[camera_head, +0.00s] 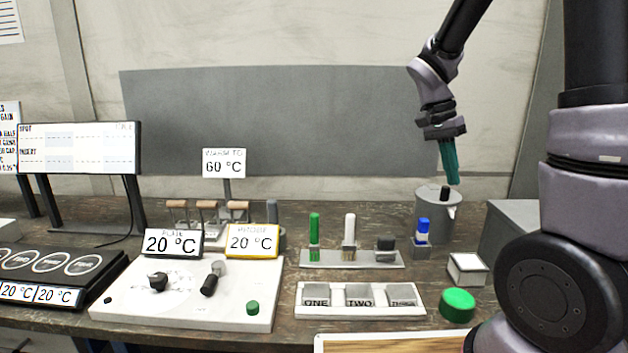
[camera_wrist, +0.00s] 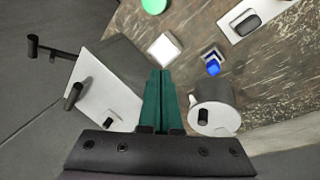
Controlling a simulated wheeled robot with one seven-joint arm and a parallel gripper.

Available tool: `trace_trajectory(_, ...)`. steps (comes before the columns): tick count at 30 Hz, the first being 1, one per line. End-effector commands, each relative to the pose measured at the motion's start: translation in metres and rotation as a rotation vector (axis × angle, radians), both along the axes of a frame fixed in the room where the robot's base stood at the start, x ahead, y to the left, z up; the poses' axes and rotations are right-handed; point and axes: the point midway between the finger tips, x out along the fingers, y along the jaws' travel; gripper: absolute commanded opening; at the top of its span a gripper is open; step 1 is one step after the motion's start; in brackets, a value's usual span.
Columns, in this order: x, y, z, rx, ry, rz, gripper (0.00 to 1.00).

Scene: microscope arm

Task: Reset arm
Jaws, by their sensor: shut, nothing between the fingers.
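My gripper (camera_head: 452,180) hangs from my arm at the upper right of the head view, above the back of the bench. Its two long green fingers are together and hold nothing; they also show in the wrist view (camera_wrist: 160,75). In the head view the fingertips are just above a grey cylindrical pot (camera_head: 428,217) with a black knob. The wrist view shows this pot (camera_wrist: 213,95) to the right of the fingers, apart from them. A grey box (camera_wrist: 112,85) with black handles lies to the left of the fingers there.
A blue-capped item (camera_head: 423,232), a small white square dish (camera_head: 467,268) and a green disc (camera_head: 457,304) stand near the pot. A rack of brushes (camera_head: 350,258), a labelled tray (camera_head: 358,312) and a white hotplate (camera_head: 190,295) are further left. Open air surrounds the raised gripper.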

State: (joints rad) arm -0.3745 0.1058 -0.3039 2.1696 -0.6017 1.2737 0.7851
Motion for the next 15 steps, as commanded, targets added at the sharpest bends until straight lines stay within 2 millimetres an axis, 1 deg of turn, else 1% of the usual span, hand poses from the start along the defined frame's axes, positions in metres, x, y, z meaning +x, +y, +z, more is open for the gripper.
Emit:
trace_trajectory(1, -0.009, 0.003, 0.015, 0.068, -0.047, 0.034, 0.00)
trace_trajectory(6, -0.037, 0.019, 0.055, 0.241, -0.212, 0.188, 0.00)
trace_trajectory(10, -0.060, 0.031, 0.085, 0.317, -0.362, 0.316, 0.00)
trace_trajectory(15, -0.089, 0.046, 0.117, 0.343, -0.560, 0.478, 0.00)
